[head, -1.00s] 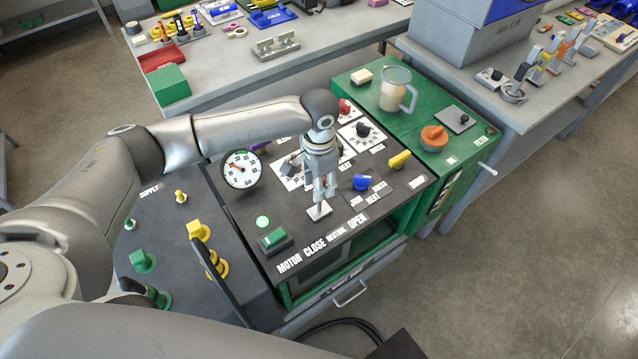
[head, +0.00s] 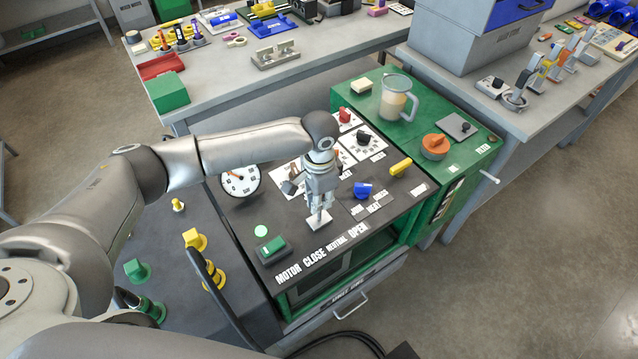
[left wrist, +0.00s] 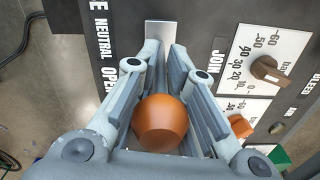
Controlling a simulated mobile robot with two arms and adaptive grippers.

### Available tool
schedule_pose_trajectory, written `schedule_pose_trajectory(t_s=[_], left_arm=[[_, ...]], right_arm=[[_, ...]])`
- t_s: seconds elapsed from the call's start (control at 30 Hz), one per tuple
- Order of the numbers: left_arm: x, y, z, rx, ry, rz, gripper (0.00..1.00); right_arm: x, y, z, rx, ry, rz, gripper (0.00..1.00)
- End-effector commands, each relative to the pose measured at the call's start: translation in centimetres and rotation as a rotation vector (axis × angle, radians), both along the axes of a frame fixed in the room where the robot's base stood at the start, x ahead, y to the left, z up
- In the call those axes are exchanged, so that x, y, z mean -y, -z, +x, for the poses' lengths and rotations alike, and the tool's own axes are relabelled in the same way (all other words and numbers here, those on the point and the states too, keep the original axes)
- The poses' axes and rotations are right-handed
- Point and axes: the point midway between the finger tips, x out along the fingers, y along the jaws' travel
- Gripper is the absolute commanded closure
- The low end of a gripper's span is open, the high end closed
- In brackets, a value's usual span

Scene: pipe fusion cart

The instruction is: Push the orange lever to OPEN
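The orange lever's round knob (left wrist: 160,122) sits between the fingers of my left gripper (left wrist: 165,55) in the left wrist view. The fingers close in on both sides of the knob and look shut on it. In the head view my left gripper (head: 317,215) points down at the cart's dark panel, over a small pale plate (head: 321,222), and hides the knob and shaft. The lever's tilt cannot be told. The OPEN label (head: 357,230) lies right of NEUTRAL and CLOSE along the panel's front edge. My right gripper is not in view.
Around the gripper are a gauge (head: 240,180), a green switch (head: 272,249), a blue knob (head: 363,189) and a yellow handle (head: 400,166). A clear jug (head: 397,98) and an orange knob (head: 435,145) stand on the green top. Floor at right is free.

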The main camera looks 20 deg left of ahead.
Motion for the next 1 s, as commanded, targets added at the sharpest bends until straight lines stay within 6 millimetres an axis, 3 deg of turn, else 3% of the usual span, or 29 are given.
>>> schedule_pose_trajectory(t_s=[0.27,0.8,1.0], left_arm=[[0.1,0.1,0.2,0.001,0.0,0.0,1.0],[2.7,0.9,3.3,0.01,0.003,-0.007,1.0],[2.6,0.8,3.4,0.01,0.004,-0.004,1.0]], right_arm=[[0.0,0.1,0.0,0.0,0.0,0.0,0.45],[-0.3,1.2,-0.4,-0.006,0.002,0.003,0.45],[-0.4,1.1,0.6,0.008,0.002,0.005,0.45]])
